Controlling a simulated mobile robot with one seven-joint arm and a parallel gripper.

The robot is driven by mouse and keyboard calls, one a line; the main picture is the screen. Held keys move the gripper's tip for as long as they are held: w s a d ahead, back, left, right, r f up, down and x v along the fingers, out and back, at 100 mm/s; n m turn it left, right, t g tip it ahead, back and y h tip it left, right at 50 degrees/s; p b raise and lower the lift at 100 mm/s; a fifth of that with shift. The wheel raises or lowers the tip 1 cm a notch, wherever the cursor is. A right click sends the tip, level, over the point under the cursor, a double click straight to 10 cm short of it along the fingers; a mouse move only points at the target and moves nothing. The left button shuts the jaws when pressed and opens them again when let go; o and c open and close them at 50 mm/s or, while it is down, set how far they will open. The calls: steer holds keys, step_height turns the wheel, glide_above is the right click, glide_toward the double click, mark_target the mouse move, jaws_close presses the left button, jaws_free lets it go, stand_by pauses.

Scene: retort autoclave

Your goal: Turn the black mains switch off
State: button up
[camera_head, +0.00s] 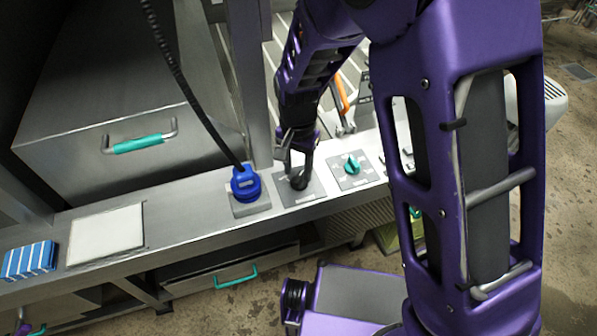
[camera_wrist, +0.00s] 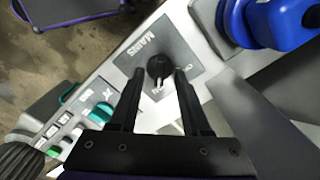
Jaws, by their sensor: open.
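The black mains switch (camera_wrist: 159,66) is a round knob on a grey plate marked MAINS (camera_wrist: 140,46) in the wrist view. A pale mark on the knob points toward lettering that looks like ON, partly hidden. My gripper (camera_wrist: 159,75) is open, with one finger on each side of the knob; I cannot tell whether they touch it. In the head view the switch (camera_head: 299,181) sits on the steel ledge, with my gripper (camera_head: 297,152) just above and behind it, its fingers small and partly hidden.
A blue plug (camera_head: 245,183) with a black cable stands close left of the switch. A green knob (camera_head: 352,165) is to the right. A white board (camera_head: 105,234) and a blue striped cloth (camera_head: 28,261) lie farther left on the ledge. A steel drawer (camera_head: 75,160) is behind.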

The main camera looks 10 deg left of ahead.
mark_target(299, 180)
steer(key=shift+f, duration=1.3)
jaws_close()
